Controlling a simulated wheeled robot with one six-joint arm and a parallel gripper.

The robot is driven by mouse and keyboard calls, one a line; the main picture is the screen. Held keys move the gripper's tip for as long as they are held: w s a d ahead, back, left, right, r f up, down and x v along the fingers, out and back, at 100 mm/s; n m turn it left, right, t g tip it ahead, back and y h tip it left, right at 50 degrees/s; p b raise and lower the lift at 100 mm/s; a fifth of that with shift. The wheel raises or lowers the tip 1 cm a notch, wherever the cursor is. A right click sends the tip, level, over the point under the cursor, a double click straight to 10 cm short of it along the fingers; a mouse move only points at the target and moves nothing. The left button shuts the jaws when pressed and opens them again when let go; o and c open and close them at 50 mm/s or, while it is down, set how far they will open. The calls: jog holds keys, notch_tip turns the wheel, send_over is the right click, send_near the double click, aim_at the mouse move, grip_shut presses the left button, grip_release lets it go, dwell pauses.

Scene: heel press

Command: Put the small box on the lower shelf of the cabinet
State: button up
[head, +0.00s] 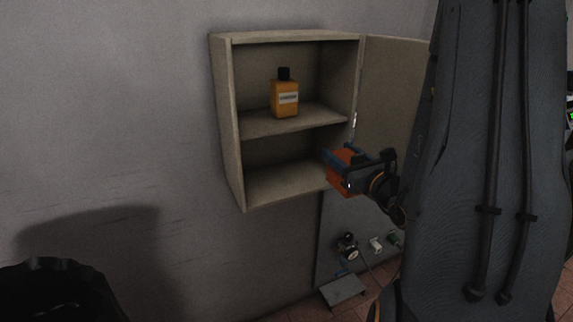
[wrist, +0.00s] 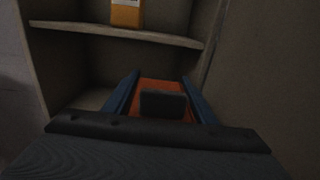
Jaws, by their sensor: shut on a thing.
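The small box is orange (head: 341,181) and sits between the blue fingers of my gripper (head: 338,160), which is shut on it. In the wrist view the box (wrist: 162,88) shows between the two fingers (wrist: 160,90), partly hidden by a dark part of the gripper. The cabinet (head: 228,120) hangs on the wall with its door (head: 395,90) open to the right. My gripper is at the right front of the lower compartment, close to the cabinet's right edge. The lower shelf (head: 275,186) looks bare where it shows.
An orange bottle with a black cap (head: 285,98) stands on the upper shelf (head: 260,125). Below the cabinet are a grey panel (head: 335,225) with a gauge (head: 347,248) and sockets. A black bin (head: 60,285) stands at the lower left.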

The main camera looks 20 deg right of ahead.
jog(key=shift+w+a+f+b, duration=0.15)
jog(key=shift+w+b, duration=0.65)
jog(key=shift+b, duration=1.3)
jog(key=w+b, duration=0.1)
jog(key=b, duration=0.2)
jog(key=shift+b, duration=0.4)
jog(key=shift+w+b, duration=0.15)
jog(key=shift+b, duration=0.7)
jog(key=w+p, duration=0.5)
jog(key=w, duration=1.2)
jog(key=shift+s+a+f+p, duration=0.15)
jog(key=shift+f+p, duration=0.6)
jog(key=shift+f, duration=0.8)
jog(key=shift+a+f+p, duration=0.15)
jog(key=shift+f+p, duration=0.55)
jog(key=shift+f, duration=0.8)
jog(key=shift+w+f+p, duration=0.2)
jog(key=shift+p, duration=0.2)
jog(key=shift+f, duration=0.1)
